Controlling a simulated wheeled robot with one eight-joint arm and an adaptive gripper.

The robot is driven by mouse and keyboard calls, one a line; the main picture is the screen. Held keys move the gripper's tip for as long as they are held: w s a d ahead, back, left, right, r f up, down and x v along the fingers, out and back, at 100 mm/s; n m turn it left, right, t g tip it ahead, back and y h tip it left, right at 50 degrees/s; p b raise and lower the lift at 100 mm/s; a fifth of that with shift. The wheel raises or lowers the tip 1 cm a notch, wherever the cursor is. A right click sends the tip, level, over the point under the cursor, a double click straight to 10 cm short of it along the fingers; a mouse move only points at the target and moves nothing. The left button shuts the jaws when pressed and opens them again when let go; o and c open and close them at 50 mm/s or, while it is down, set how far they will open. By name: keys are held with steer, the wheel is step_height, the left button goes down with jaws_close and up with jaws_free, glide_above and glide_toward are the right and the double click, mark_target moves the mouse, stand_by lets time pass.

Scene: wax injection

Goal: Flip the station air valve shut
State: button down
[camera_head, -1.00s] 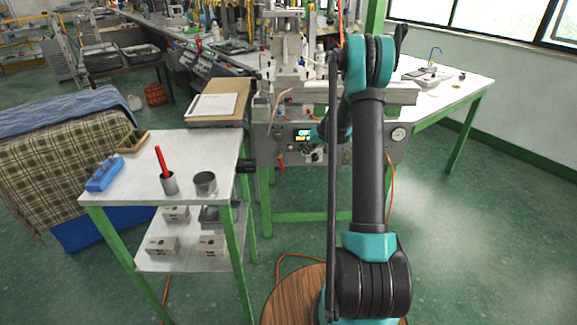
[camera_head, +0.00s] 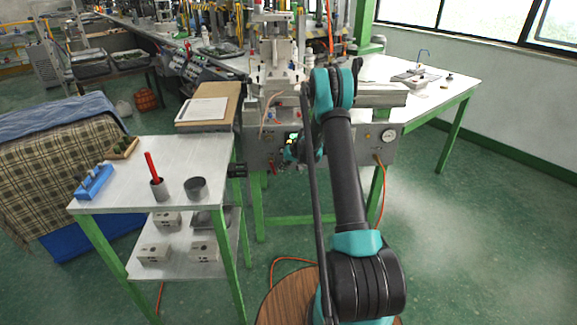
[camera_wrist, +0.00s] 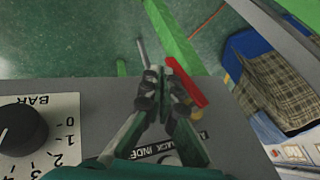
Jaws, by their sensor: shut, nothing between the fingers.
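The red valve lever (camera_wrist: 186,84) shows in the wrist view just right of my gripper (camera_wrist: 165,82), past the edge of the grey station panel (camera_wrist: 95,105). My gripper is shut and empty, its fingertips close beside the lever; I cannot tell whether they touch it. In the head view the red lever (camera_head: 274,167) hangs low on the front of the station panel (camera_head: 345,150).
A black knob (camera_wrist: 22,128) with a BAR scale sits left of my gripper. A small steel side table (camera_head: 120,165) with a red-handled tool (camera_head: 152,168), a metal cup (camera_head: 196,188) and a blue rack (camera_head: 93,182) stands left of the station. Floor to the right is clear.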

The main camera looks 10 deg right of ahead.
steer(key=shift+a+f, duration=0.1)
steer(key=shift+a, duration=0.35)
steer(key=shift+a+f, duration=0.4)
steer(key=shift+f, duration=0.15)
steer(key=shift+r, duration=0.1)
steer(key=shift+r, duration=0.7)
